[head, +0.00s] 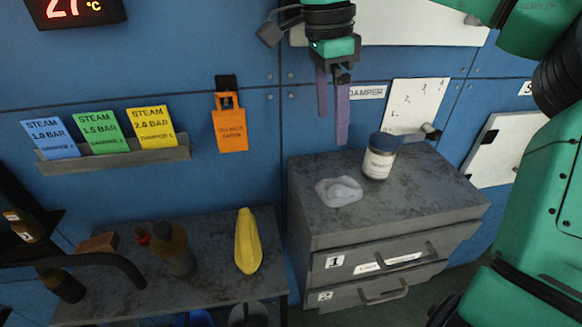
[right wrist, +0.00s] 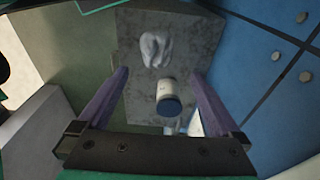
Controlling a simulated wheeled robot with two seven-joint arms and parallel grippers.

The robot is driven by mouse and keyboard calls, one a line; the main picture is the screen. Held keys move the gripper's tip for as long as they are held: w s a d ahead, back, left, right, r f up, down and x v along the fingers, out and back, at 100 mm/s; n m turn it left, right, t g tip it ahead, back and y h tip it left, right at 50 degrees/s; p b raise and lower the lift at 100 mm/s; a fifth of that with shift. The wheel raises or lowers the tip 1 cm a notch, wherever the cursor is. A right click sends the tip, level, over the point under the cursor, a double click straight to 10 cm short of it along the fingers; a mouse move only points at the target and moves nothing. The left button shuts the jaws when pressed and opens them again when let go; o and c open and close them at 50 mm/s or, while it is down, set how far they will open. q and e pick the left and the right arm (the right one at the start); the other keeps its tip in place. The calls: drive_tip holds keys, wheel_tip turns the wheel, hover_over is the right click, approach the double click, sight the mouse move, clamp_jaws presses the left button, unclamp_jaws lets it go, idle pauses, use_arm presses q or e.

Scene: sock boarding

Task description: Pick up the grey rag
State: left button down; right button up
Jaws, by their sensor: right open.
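The grey rag (head: 339,191) lies crumpled on top of the grey drawer cabinet (head: 420,190), near its left front part. It also shows in the right wrist view (right wrist: 155,49), beyond the fingertips. My right gripper (head: 332,128) hangs above the cabinet with its purple fingers pointing down. It is open and empty, and apart from the rag. In the right wrist view its two fingers (right wrist: 165,88) stand wide apart. My left gripper is not in view.
A white jar with a dark blue lid (head: 379,156) stands on the cabinet right beside the rag; the right wrist view shows it between my fingers. A lower bench (head: 215,285) at left holds a yellow object (head: 247,241) and bottles. Cabinet top's right side is clear.

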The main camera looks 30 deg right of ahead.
drive_tip(key=f, duration=0.1)
hover_over(339, 183)
drive_tip(key=f, duration=0.4)
drive_tip(key=a+f, duration=0.1)
drive_tip(key=f, duration=0.2)
drive_tip(key=shift+s, duration=0.3)
drive_tip(key=f, duration=0.1)
drive_tip(key=f+p, duration=0.1)
drive_tip(key=f, duration=0.1)
drive_tip(key=f+p, duration=0.1)
drive_tip(key=f, duration=0.1)
drive_tip(key=shift+w+d+f, duration=0.2)
drive_tip(key=shift+w+d, duration=0.1)
drive_tip(key=shift+w, duration=0.05)
drive_tip(key=shift+s+d+f, duration=0.1)
drive_tip(key=shift+f, duration=0.15)
drive_tip(key=shift+c, duration=0.3)
drive_tip(key=c, duration=1.2)
drive_tip(key=shift+o, duration=0.2)
drive_tip(key=shift+r, duration=0.5)
wheel_tip(339, 183, up, 19)
drive_tip(key=o, duration=0.7)
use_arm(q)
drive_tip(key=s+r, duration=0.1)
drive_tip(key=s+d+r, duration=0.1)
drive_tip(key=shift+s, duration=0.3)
use_arm(e)
drive_tip(key=c, duration=0.5)
